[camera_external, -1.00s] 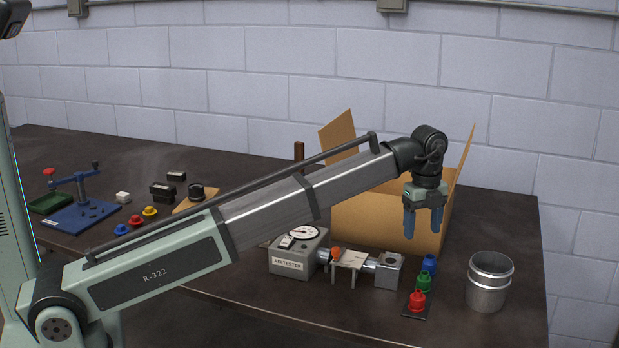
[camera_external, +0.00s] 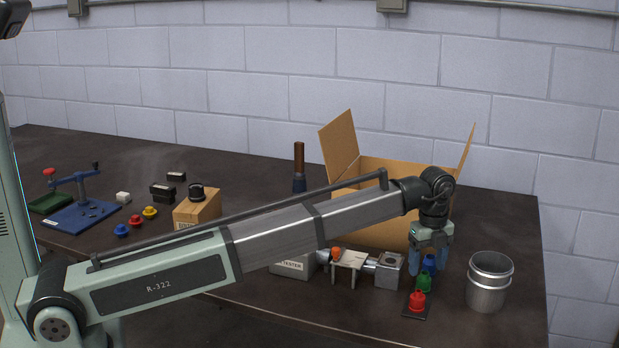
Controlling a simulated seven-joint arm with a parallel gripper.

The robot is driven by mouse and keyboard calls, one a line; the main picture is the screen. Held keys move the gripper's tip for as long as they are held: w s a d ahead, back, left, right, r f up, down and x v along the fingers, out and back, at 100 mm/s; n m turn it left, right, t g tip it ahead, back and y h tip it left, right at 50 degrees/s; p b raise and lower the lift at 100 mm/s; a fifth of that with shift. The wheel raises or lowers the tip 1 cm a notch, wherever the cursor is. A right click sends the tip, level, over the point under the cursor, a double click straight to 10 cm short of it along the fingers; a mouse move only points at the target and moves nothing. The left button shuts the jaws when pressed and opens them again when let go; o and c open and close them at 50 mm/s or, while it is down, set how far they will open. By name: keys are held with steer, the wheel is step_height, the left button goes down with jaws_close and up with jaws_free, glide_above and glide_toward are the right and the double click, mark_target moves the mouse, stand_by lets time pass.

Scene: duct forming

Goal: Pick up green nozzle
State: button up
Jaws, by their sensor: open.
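The green nozzle (camera_external: 424,282) stands upright on a dark strip (camera_external: 409,310), between a red nozzle (camera_external: 417,300) in front and a blue nozzle (camera_external: 430,263) behind. My gripper (camera_external: 429,272) points down with its blue fingers open. The fingers are around or just above the blue and green nozzles in the picture. I cannot tell their exact depth, or whether they touch anything. The blue nozzle shows between the fingers and is partly hidden.
A metal bucket (camera_external: 488,285) stands right of the nozzles. A grey metal block (camera_external: 389,270) and small stand (camera_external: 347,262) are to the left. An open cardboard box (camera_external: 376,229) is behind. The table's right end is clear.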

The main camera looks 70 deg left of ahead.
mark_target(425, 273)
steer(key=shift+a+f, duration=0.1)
steer(key=shift+f, duration=2.4)
steer(key=c, duration=1.1)
